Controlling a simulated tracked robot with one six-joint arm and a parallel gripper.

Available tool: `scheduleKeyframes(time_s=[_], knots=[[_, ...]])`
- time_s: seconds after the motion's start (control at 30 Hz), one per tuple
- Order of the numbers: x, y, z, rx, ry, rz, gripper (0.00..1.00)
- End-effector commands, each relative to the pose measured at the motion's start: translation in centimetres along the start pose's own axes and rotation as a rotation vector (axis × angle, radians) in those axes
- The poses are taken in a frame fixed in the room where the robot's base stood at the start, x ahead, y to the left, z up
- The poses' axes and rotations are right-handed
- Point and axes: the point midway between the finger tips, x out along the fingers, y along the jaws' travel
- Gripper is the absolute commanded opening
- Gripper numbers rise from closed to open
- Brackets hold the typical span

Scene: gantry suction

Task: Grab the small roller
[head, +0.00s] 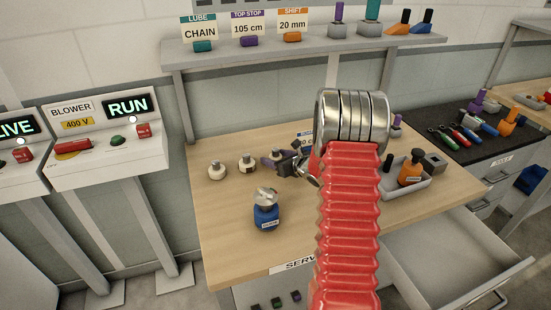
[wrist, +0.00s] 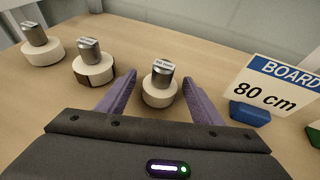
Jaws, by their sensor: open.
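Three pale, round rollers with metal tops stand on the bench. In the wrist view they are the left roller (wrist: 42,50), the middle roller (wrist: 93,70) and the right roller (wrist: 158,92). The right one stands between the purple fingers of my gripper (wrist: 158,82), which are apart, with a gap showing on each side. The tags on the metal tops are too small to read surely. In the head view, two rollers show clearly, the left roller (head: 217,171) and the middle roller (head: 247,163); my gripper (head: 272,160) is just right of them.
A sign reading BOARD 80 cm (wrist: 275,92) on a blue base stands right of my gripper. A blue container with a metal top (head: 266,215) stands nearer the bench front. A red ribbed hose (head: 347,220) with metal rings hides part of the bench. A grey tray (head: 412,182) lies right.

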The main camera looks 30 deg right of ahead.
Motion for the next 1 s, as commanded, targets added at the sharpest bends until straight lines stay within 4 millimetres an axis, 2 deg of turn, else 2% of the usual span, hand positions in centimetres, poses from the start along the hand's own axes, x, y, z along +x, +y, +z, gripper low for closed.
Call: scheduleKeyframes(time_s=[0.23,0.87,1.0], knots=[[-0.02,0.0,-0.01,0.0,0.0,0.0,0.58],[-0.03,-0.01,0.0,0.0,0.0,0.0,0.14],[-0.04,-0.03,0.04,0.0,-0.001,0.0,0.12]])
